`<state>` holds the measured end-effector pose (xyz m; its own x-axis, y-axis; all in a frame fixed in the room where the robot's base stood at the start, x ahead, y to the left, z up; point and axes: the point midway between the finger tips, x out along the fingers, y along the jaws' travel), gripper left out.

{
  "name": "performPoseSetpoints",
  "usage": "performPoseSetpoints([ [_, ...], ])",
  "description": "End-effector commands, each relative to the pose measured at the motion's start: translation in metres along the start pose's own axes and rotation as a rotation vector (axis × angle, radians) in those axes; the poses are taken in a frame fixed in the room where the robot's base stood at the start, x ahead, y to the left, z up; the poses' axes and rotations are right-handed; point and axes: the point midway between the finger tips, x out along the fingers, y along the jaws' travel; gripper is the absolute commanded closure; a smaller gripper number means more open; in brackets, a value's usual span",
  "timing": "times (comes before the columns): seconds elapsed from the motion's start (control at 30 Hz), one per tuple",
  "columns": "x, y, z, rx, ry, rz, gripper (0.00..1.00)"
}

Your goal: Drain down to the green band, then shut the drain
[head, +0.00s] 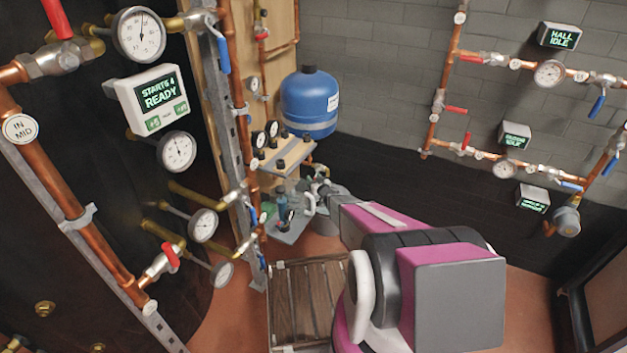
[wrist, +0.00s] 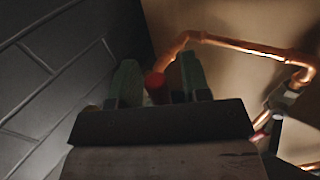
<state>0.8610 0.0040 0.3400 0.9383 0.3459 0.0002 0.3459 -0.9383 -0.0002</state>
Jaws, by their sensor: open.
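My gripper (head: 308,197) is at the far end of my outstretched arm in the head view, low in front of the wooden board and below the blue vessel. In the wrist view, the two greenish fingers of my gripper (wrist: 160,82) stand apart, with a red knob-like part (wrist: 155,81) seen between or just beyond them. I cannot tell if they touch it. A copper pipe (wrist: 172,57) runs from close to that red part. Two small dial gauges (head: 272,129) stand above the grey shelf. Their needles and any green band are too small to read.
A wooden pallet (head: 308,300) lies on the floor below my arm. A display reading READY (head: 154,97) and larger gauges (head: 139,34) are at left. More copper pipework (head: 437,110) lines the right wall.

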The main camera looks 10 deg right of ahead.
Motion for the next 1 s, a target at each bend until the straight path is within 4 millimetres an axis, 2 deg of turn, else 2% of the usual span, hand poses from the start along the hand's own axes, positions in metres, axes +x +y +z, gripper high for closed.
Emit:
performPoseSetpoints([
  [0.23,0.0017,-0.0001,-0.0002,0.000,0.000,0.000,0.57],
  [0.27,0.0017,-0.0001,-0.0002,0.000,0.000,0.000,0.60],
  [0.3,0.0016,-0.0002,-0.0002,0.000,0.000,0.000,0.73],
  [0.4,0.0016,-0.0001,-0.0002,0.000,0.000,0.000,1.00],
  [0.77,-0.0003,0.0003,-0.0004,-0.019,-0.028,-0.001,1.00],
  [1.0,-0.0057,0.0034,-0.0007,-0.092,-0.135,0.000,1.00],
])
